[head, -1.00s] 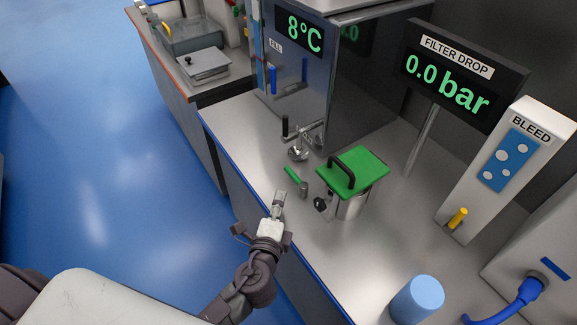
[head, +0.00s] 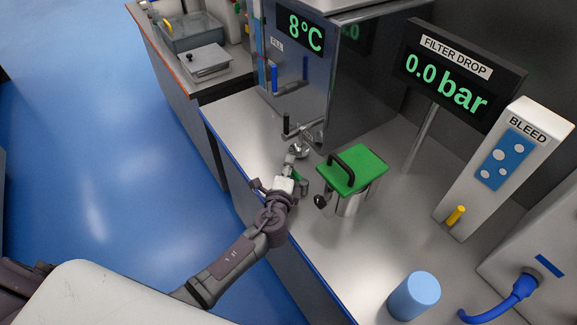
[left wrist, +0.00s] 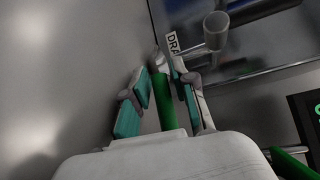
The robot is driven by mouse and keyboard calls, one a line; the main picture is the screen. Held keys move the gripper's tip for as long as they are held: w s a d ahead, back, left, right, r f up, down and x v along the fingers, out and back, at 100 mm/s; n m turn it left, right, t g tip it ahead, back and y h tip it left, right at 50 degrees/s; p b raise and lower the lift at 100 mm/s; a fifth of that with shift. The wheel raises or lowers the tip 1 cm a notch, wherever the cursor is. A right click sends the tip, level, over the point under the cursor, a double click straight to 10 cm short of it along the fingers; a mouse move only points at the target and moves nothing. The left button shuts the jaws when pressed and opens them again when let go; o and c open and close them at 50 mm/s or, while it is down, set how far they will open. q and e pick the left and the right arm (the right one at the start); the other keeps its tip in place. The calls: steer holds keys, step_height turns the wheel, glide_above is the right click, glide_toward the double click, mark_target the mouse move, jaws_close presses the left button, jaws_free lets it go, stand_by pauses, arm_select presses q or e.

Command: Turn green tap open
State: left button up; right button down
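In the left wrist view, the green handle (left wrist: 163,103) lies lengthwise between the two teal-padded fingers (left wrist: 160,88). The fingers look spread on either side of it, with no clear grip. My right gripper is not in view.
The pot with its green lid (head: 358,167) stands close on the right. A metal drain valve (head: 302,147) with a black lever stands just behind the gripper. A blue cylinder (head: 414,296) and the bleed box (head: 505,165) are farther right.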

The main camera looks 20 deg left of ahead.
arm_select(q)
jaws_close()
steer(key=n+y+b, duration=0.1)
steer(key=s+y+b, duration=0.1)
steer(key=n+y, duration=0.1)
steer(key=shift+s+a+f+n+g+b, duration=0.2)
steer(key=shift+a+f+n+g+b, duration=0.1)
steer(key=shift+a+g+b, duration=0.1)
steer(key=n+y+b, duration=0.1)
steer(key=s+g+y, duration=0.1)
steer(key=y, duration=0.1)
steer(key=shift+a+r+n+b, duration=0.1)
steer(key=shift+a+n+b, duration=0.05)
steer(key=shift+n+b, duration=0.25)
steer(key=shift+s+a+r+n+g+y+b, duration=0.1)
steer(key=shift+s+a+n+g+y+b, duration=0.05)
steer(key=shift+s+n+g+y+b, duration=0.55)
steer(key=shift+w, duration=0.15)
jaws_free()
